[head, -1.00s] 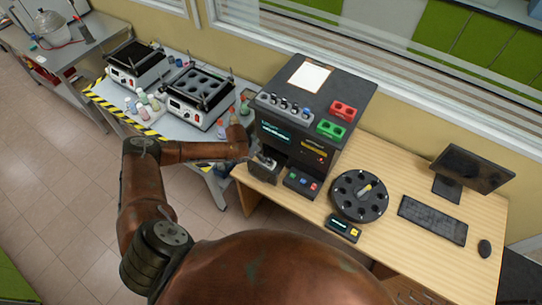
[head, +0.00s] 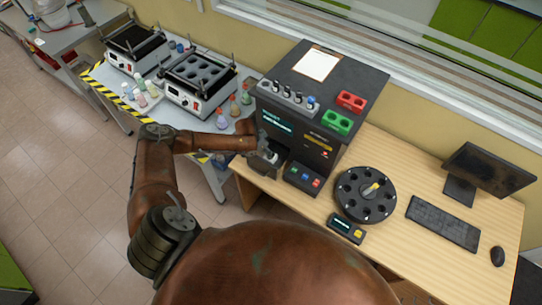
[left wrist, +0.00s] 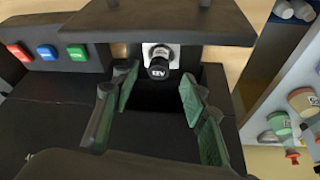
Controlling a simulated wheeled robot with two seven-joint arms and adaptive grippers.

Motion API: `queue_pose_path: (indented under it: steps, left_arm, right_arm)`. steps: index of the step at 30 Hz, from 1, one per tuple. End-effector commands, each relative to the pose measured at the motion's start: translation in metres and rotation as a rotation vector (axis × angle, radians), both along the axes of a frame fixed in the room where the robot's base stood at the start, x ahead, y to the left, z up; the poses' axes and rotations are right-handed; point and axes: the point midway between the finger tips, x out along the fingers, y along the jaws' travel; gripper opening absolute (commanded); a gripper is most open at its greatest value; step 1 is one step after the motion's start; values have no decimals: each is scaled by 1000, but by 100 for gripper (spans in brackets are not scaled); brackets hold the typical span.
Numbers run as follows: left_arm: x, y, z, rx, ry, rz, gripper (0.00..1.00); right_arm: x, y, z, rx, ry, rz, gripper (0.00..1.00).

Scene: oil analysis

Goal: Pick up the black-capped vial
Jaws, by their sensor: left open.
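The black-capped vial (left wrist: 158,68) shows in the left wrist view, cap towards the camera, with a white body or label behind the cap. It is at the dark opening under the black machine's overhang. My left gripper (left wrist: 157,82) is open, its two green-padded fingers on either side of the line to the cap and nothing held between them. In the head view my left gripper (head: 267,146) is at the front left of the black machine (head: 325,95), and the vial there cannot be made out. My right gripper is in neither current view.
Red, blue and green buttons (head: 304,176) sit on the machine's front. A round black carousel (head: 364,194) stands to the right on the wooden desk, near a keyboard (head: 443,223). Left, a side table holds two heater units (head: 198,85) and several coloured flasks.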

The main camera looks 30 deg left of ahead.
Motion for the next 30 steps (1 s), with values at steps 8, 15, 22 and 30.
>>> queue_pose_path:
  steps: [8,15,22,30]
  left_arm:
    - [14,-8,-30,1,1,-1,41]
    - [20,-11,-46,0,1,-2,41]
    - [21,-11,-46,1,1,-3,38]
    - [21,-11,-46,1,1,-3,19]
  right_arm:
    - [0,3,6,3,-1,-2,25]
    - [0,8,5,9,0,-4,25]
    - [-1,8,5,8,2,-3,25]
    - [-1,4,5,4,2,-3,25]
